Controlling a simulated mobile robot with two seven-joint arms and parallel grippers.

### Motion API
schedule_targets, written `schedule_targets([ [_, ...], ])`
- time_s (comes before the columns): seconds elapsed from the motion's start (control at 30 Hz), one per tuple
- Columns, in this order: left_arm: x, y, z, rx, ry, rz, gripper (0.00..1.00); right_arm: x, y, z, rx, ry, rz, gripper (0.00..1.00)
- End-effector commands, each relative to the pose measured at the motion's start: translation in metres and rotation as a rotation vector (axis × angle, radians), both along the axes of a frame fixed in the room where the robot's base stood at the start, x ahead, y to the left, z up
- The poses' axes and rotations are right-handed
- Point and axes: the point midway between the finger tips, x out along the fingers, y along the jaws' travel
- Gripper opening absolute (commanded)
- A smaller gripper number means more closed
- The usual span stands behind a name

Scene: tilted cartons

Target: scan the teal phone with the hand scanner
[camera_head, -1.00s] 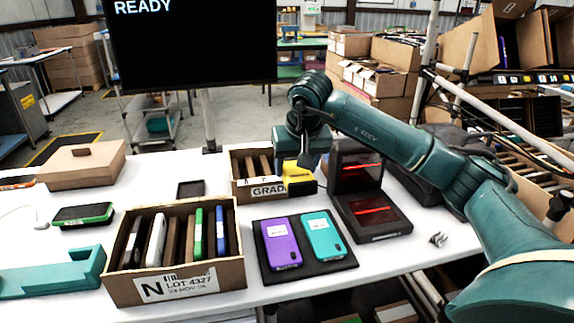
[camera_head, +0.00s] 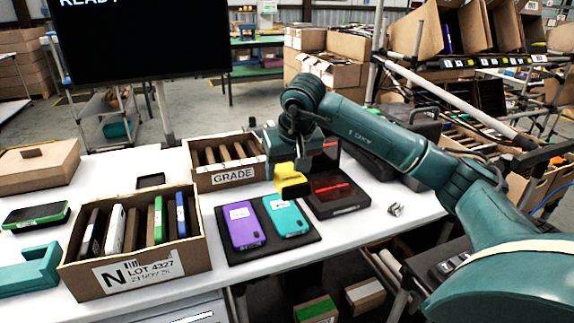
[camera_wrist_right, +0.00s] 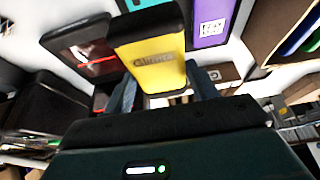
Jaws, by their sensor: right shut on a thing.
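The teal phone (camera_head: 286,216) lies face down with a white label on a black mat (camera_head: 262,246), right of a purple phone (camera_head: 243,225). My right gripper (camera_head: 288,168) is shut on the yellow and black hand scanner (camera_head: 291,181) and holds it above the table, just behind the teal phone. In the right wrist view the scanner (camera_wrist_right: 152,62) sits between the fingers; parts of the teal phone (camera_wrist_right: 150,4) and purple phone (camera_wrist_right: 210,22) show beyond it. My left gripper is not in view.
A black stand with red light lines (camera_head: 335,195) is close on the right of the scanner. A dark monitor (camera_head: 140,45) rises behind.

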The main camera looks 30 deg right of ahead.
Motion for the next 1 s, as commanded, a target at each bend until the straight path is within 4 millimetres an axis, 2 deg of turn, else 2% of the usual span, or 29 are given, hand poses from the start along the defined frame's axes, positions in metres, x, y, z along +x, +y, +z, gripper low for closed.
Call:
schedule_targets([
  [0.57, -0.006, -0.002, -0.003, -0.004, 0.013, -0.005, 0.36, 0.000, 0.000, 0.000, 0.000, -0.002, 0.000, 0.40],
  [1.0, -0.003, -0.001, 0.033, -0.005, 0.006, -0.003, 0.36, 0.000, 0.000, 0.040, 0.001, -0.002, -0.001, 0.40],
])
